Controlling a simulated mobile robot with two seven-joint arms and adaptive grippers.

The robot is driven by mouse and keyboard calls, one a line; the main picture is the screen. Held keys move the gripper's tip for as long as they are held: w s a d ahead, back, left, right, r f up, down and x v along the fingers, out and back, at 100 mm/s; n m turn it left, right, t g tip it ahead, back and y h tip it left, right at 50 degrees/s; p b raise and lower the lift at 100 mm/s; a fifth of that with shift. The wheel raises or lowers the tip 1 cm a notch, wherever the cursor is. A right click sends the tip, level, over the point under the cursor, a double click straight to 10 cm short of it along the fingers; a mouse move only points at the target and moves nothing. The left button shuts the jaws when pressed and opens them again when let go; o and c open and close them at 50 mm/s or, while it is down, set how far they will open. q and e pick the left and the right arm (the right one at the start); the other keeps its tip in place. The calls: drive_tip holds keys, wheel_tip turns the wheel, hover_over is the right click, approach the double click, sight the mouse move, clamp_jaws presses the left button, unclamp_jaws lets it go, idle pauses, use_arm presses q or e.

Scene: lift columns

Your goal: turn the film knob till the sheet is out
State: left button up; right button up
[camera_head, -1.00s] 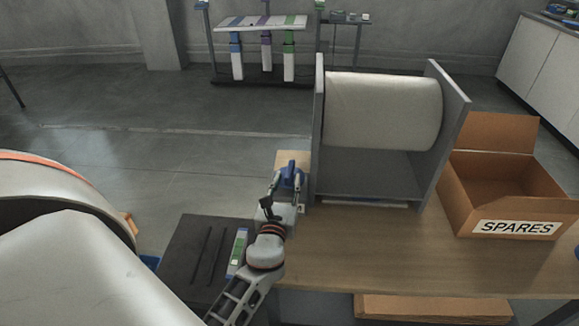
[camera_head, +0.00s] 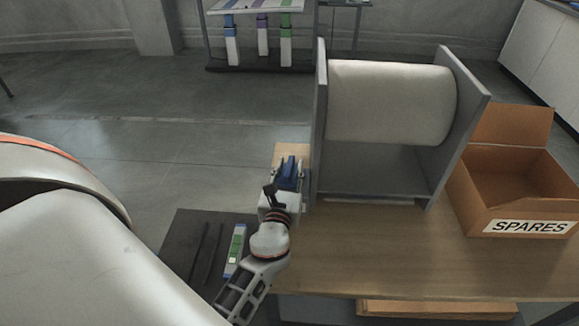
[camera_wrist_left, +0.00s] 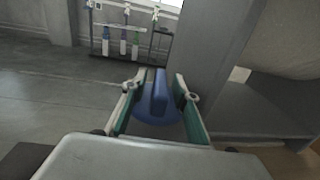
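The film knob is blue, with a raised bar on a round base (camera_head: 288,172), at the left side of the grey film stand (camera_head: 319,130). A wide off-white film roll (camera_head: 390,103) lies between the stand's two upright panels. My left gripper (camera_head: 286,178) is at the knob. In the left wrist view, its two fingers (camera_wrist_left: 160,80) stand on either side of the blue bar (camera_wrist_left: 158,96), with gaps visible, so it looks open around it. A thin pale strip (camera_head: 352,202) shows at the stand's foot; I cannot tell if it is the sheet. My right gripper is out of view.
An open cardboard box marked SPARES (camera_head: 528,226) stands right of the stand on the wooden table (camera_head: 400,250). A dark mat (camera_head: 190,245) with a green-and-white device (camera_head: 236,250) lies at front left. A rack with coloured columns (camera_head: 262,40) stands behind.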

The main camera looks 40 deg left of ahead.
use_arm(q)
clamp_jaws()
